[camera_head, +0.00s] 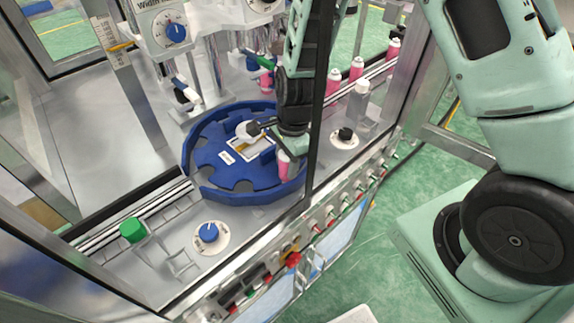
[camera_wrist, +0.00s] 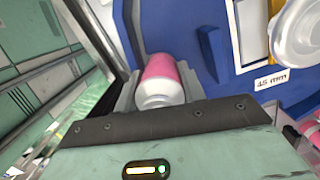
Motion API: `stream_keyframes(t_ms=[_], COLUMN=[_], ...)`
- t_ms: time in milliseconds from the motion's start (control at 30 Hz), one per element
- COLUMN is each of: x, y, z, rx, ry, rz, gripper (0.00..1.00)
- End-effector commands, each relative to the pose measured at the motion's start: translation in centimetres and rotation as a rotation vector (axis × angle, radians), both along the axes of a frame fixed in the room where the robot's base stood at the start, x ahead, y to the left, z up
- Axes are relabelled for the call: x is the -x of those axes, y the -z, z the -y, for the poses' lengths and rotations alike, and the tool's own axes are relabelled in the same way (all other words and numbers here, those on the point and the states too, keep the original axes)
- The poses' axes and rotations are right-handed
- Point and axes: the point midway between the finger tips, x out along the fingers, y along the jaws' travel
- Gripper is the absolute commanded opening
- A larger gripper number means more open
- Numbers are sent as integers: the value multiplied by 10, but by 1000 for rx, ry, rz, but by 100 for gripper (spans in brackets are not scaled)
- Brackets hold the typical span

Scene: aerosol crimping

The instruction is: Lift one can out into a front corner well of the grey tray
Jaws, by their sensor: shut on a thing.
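A pink can with a white top (camera_wrist: 161,82) stands between the two fingers of my gripper (camera_wrist: 158,72) in the wrist view, and they are shut on it. In the head view the can (camera_head: 284,166) shows below my gripper (camera_head: 288,148), at the right front part of the blue star wheel (camera_head: 222,190). I cannot tell whether its base still touches the machine deck. The grey tray is not clearly in view; a pale corner (camera_head: 355,315) shows at the bottom edge of the head view, too little to identify.
Several pink cans (camera_head: 333,82) stand along the conveyor at the back right. Another can (camera_head: 265,78) is under the machine heads. A dark frame post (camera_head: 318,110) is close beside my gripper. Knobs (camera_head: 210,233) and a button panel (camera_head: 315,228) line the front.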

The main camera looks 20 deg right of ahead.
Motion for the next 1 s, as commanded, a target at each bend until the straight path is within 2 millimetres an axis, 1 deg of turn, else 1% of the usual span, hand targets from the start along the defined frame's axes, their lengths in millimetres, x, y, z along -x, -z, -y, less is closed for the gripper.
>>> stream_keyframes(t_ms=[133, 267, 800, 900, 1000], x=[-1, -1, -1, 0, 0], y=[-7, -19, -89, -96, -99], z=[0, -1, -1, 0, 0], rx=[1, 0, -1, 0, 0], ry=[0, -2, -2, -2, -1], rz=[2, 4, 3, 1, 0], gripper=[18, 18, 18, 18, 18])
